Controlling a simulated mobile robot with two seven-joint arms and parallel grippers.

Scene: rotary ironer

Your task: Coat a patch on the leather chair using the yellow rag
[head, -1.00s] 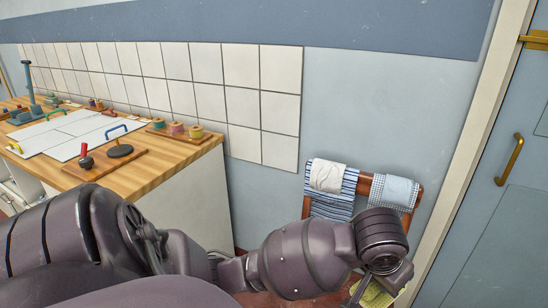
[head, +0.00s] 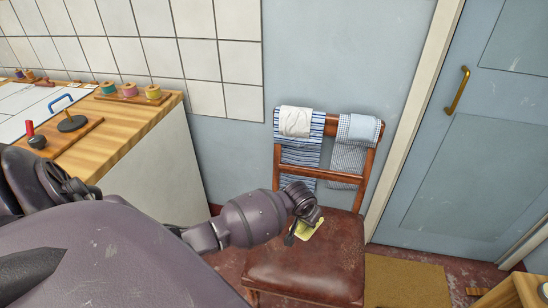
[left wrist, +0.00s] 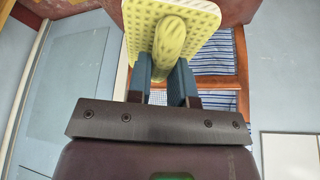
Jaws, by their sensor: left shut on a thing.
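The leather chair has a wooden frame and a worn brown leather seat (head: 315,270), which also shows at the top of the left wrist view (left wrist: 236,10). My left gripper (head: 300,224) is shut on the yellow rag (head: 307,228), over the back part of the seat. In the left wrist view the rag (left wrist: 205,20) is a dotted yellow pad with a rounded grip, held between the fingers (left wrist: 162,78). I cannot tell whether it touches the leather. My right gripper is not in view.
Striped and checked cloths (head: 299,154) hang over the chair back. A wooden counter (head: 130,125) with thread spools (head: 130,90) stands at the left. A blue door (head: 475,160) is at the right, with a tan mat (head: 405,283) on the floor. A wooden corner shows at the lower right.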

